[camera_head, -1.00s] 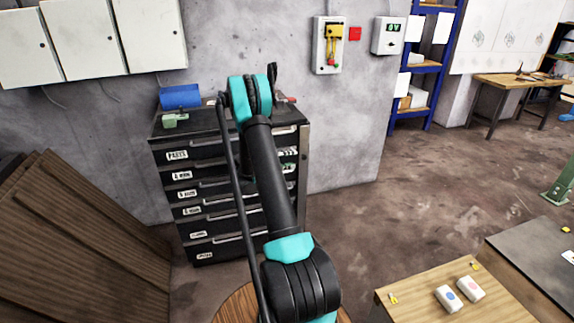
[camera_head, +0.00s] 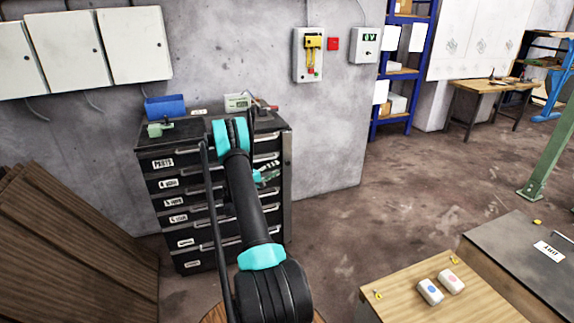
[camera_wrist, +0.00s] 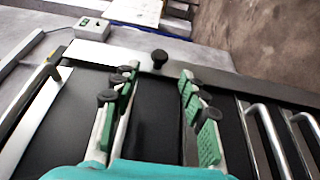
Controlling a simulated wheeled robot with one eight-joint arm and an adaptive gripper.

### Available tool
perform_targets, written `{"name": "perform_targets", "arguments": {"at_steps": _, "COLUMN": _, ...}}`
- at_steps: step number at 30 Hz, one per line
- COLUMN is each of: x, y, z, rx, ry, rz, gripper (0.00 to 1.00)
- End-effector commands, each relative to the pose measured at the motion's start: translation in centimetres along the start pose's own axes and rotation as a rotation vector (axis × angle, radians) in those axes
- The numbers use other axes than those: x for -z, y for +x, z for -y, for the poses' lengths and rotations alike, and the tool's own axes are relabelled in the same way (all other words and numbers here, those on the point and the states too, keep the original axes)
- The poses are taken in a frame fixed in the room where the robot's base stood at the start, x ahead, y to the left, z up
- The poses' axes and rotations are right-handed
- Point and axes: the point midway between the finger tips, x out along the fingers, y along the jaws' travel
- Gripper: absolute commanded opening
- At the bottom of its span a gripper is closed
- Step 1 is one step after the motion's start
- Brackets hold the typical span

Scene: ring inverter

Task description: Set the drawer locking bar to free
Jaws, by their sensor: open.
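The locking bar is a grey metal strip (camera_wrist: 235,82) across the black drawer fronts, with a round black knob (camera_wrist: 160,57) on it. In the head view the bar (camera_head: 288,175) runs upright along the right edge of the black drawer cabinet (camera_head: 143,180). My gripper (camera_wrist: 158,75) is open, with green-padded fingers, and nothing is between them. In the wrist view the knob appears just beyond the fingertips, between their lines; I cannot tell the remaining distance. In the head view my gripper (camera_head: 266,176) is partly hidden by my arm, in front of the cabinet's right side.
Drawer handles (camera_wrist: 268,135) stick out beside my right finger, and another (camera_wrist: 30,98) lies to the left. Wooden boards (camera_head: 75,245) lean at left. A workbench (camera_head: 400,300) stands front right, with open floor between.

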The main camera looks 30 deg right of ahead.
Motion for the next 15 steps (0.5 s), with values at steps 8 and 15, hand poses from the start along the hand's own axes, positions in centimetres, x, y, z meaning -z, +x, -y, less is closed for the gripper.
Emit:
{"name": "perform_targets", "arguments": {"at_steps": 8, "x": -0.1, "y": 5.5, "z": 0.0, "rx": 0.0, "ry": 0.0, "rz": 0.002, "gripper": 0.43}}
{"name": "perform_targets", "arguments": {"at_steps": 15, "x": 0.0, "y": 8.4, "z": 0.0, "rx": 0.001, "ry": 0.0, "rz": 0.0, "gripper": 0.43}}
